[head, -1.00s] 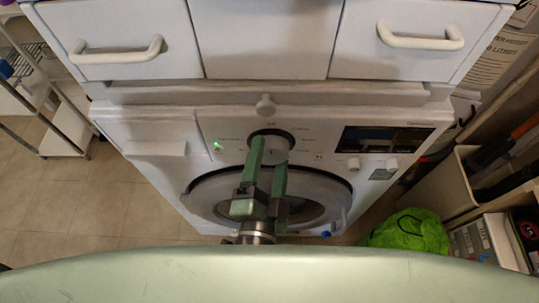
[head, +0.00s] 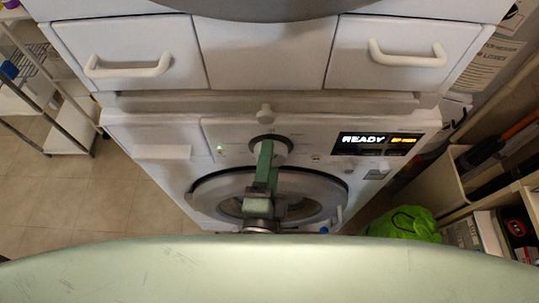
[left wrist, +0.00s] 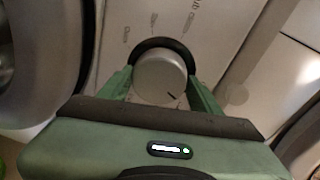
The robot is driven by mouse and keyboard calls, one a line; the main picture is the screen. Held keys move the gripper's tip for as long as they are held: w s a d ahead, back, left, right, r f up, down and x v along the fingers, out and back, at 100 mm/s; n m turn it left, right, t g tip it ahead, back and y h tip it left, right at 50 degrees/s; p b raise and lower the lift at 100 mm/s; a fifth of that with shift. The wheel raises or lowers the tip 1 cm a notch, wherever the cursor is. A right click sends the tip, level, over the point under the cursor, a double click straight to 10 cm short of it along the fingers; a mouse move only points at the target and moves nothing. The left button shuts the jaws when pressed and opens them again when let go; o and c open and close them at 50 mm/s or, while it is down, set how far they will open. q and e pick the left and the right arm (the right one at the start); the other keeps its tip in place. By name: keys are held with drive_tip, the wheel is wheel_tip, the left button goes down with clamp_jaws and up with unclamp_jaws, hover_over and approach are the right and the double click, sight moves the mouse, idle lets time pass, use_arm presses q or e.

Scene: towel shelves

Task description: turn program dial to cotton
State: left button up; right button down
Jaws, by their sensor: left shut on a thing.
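The washing machine's program dial (head: 280,143) is a round silver knob with a dark ring, in the middle of the white control panel (head: 226,131). In the left wrist view the dial (left wrist: 160,76) fills the space between the green fingers of my left gripper (left wrist: 160,86). Its dark pointer mark faces the lower right there. My left gripper (head: 268,153) is shut on the dial in the head view. Labels around the dial are too blurred to read surely. My right gripper is not in view.
The display (head: 375,143) right of the dial reads READY. A round door (head: 205,192) lies below the dial. White drawers with handles (head: 128,68) overhang the machine. A wire rack stands left, shelves right, and a green bag (head: 402,224) on the floor.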

use_arm(q)
drive_tip(key=shift+r+m+p, duration=0.1)
drive_tip(key=shift+m+p, duration=1)
drive_tip(key=shift+m, duration=0.2)
drive_tip(key=o, duration=1.4)
drive_tip(key=shift+w, duration=0.1)
drive_tip(key=s, duration=0.2)
drive_tip(key=s+b, duration=0.1)
drive_tip(key=s, duration=0.2)
drive_tip(key=s+b, duration=0.1)
drive_tip(key=s, duration=0.1)
drive_tip(key=shift+s+a+r, duration=0.25)
drive_tip(key=shift+s+a, duration=0.1)
drive_tip(key=shift+a, duration=0.05)
